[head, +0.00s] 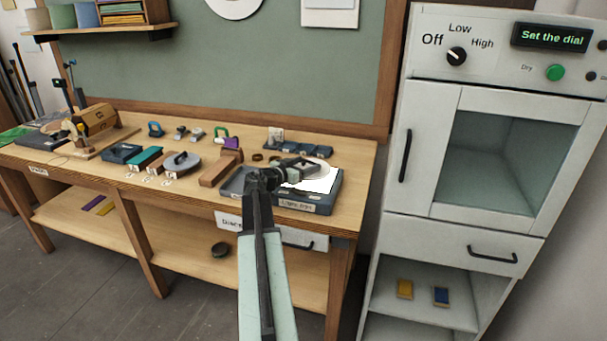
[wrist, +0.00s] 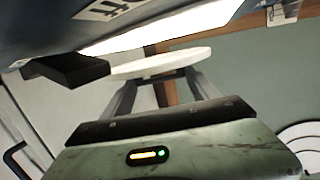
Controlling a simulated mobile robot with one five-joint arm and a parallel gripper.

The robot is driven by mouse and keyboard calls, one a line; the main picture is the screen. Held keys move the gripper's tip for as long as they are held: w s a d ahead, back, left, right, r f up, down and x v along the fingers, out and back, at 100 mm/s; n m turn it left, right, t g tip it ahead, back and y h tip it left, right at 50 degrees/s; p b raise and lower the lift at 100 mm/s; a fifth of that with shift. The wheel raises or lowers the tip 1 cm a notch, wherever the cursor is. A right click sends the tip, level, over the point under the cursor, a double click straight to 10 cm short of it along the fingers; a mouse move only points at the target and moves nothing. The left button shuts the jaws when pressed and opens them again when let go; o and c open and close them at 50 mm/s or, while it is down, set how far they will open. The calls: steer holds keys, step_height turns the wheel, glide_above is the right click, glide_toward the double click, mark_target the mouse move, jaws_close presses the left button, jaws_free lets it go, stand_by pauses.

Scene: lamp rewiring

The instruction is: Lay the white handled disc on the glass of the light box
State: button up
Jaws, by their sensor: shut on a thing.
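The pale disc (head: 312,171) is at the light box (head: 322,205) on the right end of the bench, over the back left part of its bright white glass (head: 323,184). My gripper (head: 291,174) reaches in from the front left and is shut on the disc's handle, which the jaws mostly hide. In the wrist view the disc (wrist: 160,64) shows nearly edge-on between the fingers, close to the glowing glass (wrist: 165,28). I cannot tell whether the disc touches the glass.
A dark tray (head: 234,183) sits left of the light box. Small dark blocks (head: 318,151) stand behind it. A wooden block (head: 214,172) and a grey handled disc (head: 183,162) lie further left. A white cabinet (head: 423,160) with a dial stands to the right.

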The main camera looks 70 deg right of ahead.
step_height(320, 180, down, 3)
steer(key=shift+s+r+b, duration=0.1)
steer(key=shift+s+b, duration=0.05)
steer(key=shift+b, duration=0.45)
steer(key=shift+w+a+r, duration=0.15)
steer(key=shift+w+r, duration=0.05)
steer(key=shift+w, duration=0.1)
steer(key=shift+f, duration=0.3)
steer(key=o, duration=1.6)
steer(key=shift+r, duration=0.1)
steer(key=shift+c, duration=0.2)
steer(key=shift+r, duration=0.15)
steer(key=shift+w+a+r+p, duration=0.1)
steer(key=shift+a+r+p, duration=0.05)
steer(key=shift+a+p, duration=0.2)
steer(key=p+v, duration=0.1)
steer(key=v, duration=1)
steer(key=shift+a, duration=0.15)
